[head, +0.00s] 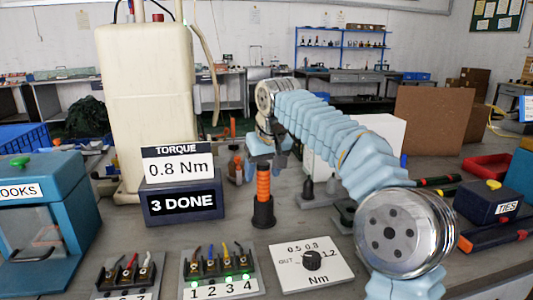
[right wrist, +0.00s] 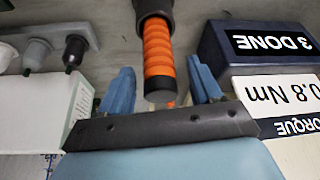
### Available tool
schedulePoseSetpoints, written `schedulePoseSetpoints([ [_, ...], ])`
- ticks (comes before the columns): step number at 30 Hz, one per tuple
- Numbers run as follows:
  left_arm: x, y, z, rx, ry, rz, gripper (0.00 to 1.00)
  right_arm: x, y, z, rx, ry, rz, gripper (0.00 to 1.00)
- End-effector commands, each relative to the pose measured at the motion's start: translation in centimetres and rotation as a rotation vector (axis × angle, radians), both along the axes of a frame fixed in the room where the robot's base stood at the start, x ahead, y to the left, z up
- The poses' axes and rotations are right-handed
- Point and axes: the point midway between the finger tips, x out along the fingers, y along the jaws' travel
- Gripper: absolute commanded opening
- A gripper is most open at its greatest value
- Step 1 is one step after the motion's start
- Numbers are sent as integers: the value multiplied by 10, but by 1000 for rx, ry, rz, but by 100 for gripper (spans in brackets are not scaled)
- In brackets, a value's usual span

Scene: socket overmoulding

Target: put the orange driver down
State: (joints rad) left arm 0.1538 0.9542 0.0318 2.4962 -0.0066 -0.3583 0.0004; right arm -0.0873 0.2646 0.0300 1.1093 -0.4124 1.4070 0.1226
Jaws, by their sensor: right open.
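The orange driver (head: 263,186) stands upright in a black round holder (head: 263,213) on the grey bench, to the right of the torque display. In the right wrist view the driver's ribbed orange handle (right wrist: 158,48) runs from the holder (right wrist: 154,10) toward the jaws. My right gripper (head: 262,158) is behind and above the driver in the head view. Its two blue fingers (right wrist: 160,88) stand apart, one on each side of the handle's end, with a gap to each side. The driver's lower part is hidden in the holder. My left gripper is not in view.
A torque display (head: 180,185) reads 0.8 Nm and 3 DONE. A numbered terminal block (head: 220,280) and a torque dial plate (head: 311,268) lie in front. A cream tank (head: 147,95) stands behind the display. A white box (right wrist: 38,110) is beside the gripper.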

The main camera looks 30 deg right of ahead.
Motion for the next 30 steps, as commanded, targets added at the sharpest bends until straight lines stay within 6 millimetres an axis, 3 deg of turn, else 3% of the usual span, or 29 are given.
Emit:
schedulePoseSetpoints([
  [6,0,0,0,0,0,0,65,-19,3,49,1,-5,1,64],
  [12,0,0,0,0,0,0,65,-33,4,83,0,-4,1,64],
  [18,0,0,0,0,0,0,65,-39,4,95,1,-1,0,64],
  [30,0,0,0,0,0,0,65,-39,4,95,0,-1,0,64],
])
